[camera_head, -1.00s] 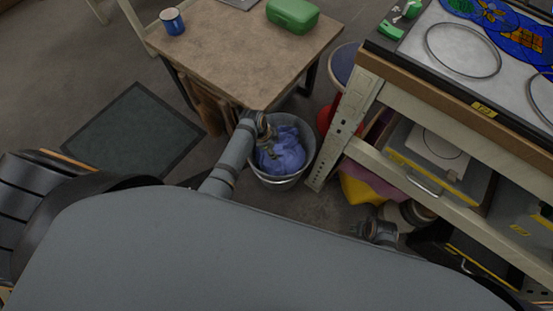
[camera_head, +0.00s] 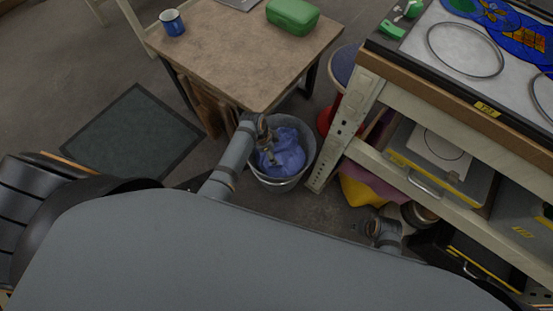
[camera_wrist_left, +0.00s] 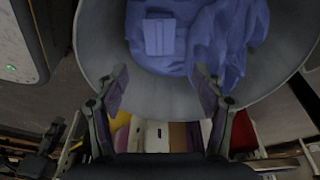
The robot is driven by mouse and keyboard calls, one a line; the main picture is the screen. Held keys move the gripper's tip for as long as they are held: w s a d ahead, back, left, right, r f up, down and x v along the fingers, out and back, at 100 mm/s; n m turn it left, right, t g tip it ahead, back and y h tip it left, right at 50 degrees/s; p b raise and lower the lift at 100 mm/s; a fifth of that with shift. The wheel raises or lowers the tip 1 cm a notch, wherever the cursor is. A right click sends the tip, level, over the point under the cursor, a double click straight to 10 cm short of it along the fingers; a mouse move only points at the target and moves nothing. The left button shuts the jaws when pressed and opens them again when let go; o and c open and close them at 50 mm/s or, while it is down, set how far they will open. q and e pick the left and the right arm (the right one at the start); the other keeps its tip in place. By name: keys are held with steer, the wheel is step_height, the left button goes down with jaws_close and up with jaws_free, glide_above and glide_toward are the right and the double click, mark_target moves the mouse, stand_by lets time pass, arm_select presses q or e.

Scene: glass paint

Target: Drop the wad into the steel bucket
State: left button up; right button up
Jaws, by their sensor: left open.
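The steel bucket (camera_head: 282,184) stands on the floor by the wooden table. A crumpled blue mass (camera_head: 287,152) fills much of it. In the left wrist view the bucket (camera_wrist_left: 95,45) is close below, with the blue mass (camera_wrist_left: 225,35) inside. A small, pale blue, folded block (camera_wrist_left: 160,37), perhaps the wad, lies on that mass inside the rim. My left gripper (camera_head: 267,147) is over the bucket's near left part. In its wrist view the left gripper (camera_wrist_left: 161,86) has its fingers wide apart with nothing between them. My right gripper (camera_head: 364,229) is low by the workbench, its jaws unclear.
The wooden table (camera_head: 235,50) bears a blue mug (camera_head: 172,22) and a green case (camera_head: 292,15). The workbench (camera_head: 440,83) stands right of the bucket. A red and blue stool (camera_head: 345,62) is behind the bucket. A dark mat (camera_head: 125,135) lies left.

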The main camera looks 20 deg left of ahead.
arm_select(q)
steer(key=v, duration=1.2)
steer(key=s+a+f+n+y, duration=0.1)
steer(key=s+a+f+n, duration=0.3)
steer(key=s+f+n, duration=0.3)
steer(key=s+a+f+n+y, duration=0.2)
steer(key=s+a+f+n, duration=0.15)
steer(key=s+f, duration=0.45)
steer(key=s+a+r+n+p, duration=0.1)
steer(key=s+a+p, duration=0.1)
steer(key=s+p, duration=0.7)
steer(key=s+a+r+n+p, duration=0.1)
steer(key=s+r+p, duration=0.1)
steer(key=s+p, duration=0.7)
steer(key=p, duration=0.5)
steer(key=shift+a+r+y+p, duration=0.2)
steer(key=shift+a+y+p, duration=0.1)
steer(key=shift+a+p, duration=0.1)
arm_select(e)
steer(key=s+d+r, duration=0.1)
steer(key=s+r, duration=0.1)
steer(key=s, duration=0.6)
steer(key=s+d+r, duration=0.2)
steer(key=s+r, duration=0.1)
steer(key=s, duration=0.6)
